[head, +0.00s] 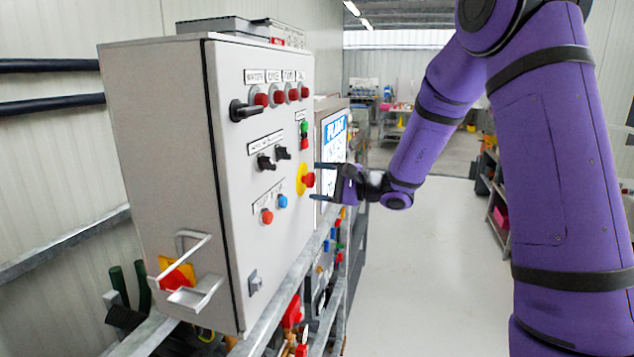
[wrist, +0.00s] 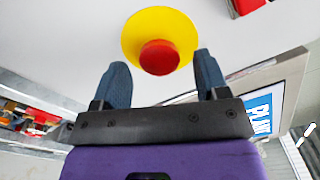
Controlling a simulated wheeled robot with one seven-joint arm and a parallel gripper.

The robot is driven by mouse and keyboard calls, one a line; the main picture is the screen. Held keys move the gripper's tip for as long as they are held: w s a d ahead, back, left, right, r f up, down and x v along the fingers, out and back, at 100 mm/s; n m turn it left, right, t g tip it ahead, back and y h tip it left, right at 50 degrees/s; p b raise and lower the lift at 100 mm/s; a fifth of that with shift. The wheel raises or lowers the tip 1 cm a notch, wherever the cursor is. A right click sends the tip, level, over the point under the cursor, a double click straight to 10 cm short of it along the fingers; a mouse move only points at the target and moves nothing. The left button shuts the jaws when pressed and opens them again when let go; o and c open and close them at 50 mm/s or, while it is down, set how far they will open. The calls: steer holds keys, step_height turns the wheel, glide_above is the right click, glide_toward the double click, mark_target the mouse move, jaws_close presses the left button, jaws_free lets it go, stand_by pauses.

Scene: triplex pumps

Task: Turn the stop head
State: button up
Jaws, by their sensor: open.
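The stop head is a red mushroom button (head: 308,180) on a yellow round plate (head: 300,178), on the front of the grey control cabinet (head: 262,215). In the wrist view the red stop head (wrist: 159,57) sits in front of its yellow disc (wrist: 150,25), just beyond the fingertips and between them sideways. My gripper (head: 318,181) is open, with one finger above and one below the level of the stop head in the head view. It also shows in the wrist view (wrist: 160,75), with nothing between its fingers. I cannot tell whether a fingertip touches the button.
Red lamps (head: 278,96), black rotary switches (head: 272,158) and a blue button (head: 282,201) are on the same panel. A screen (head: 335,138) stands just right of the cabinet. A metal rail (head: 290,290) runs below.

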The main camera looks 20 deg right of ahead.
steer(key=shift+w+a, duration=0.3)
steer(key=shift+a, duration=0.1)
steer(key=c, duration=0.9)
steer(key=shift+m, duration=2.7)
steer(key=shift+c, duration=0.2)
steer(key=o, duration=0.9)
steer(key=shift+o, duration=0.2)
steer(key=shift+s, duration=0.1)
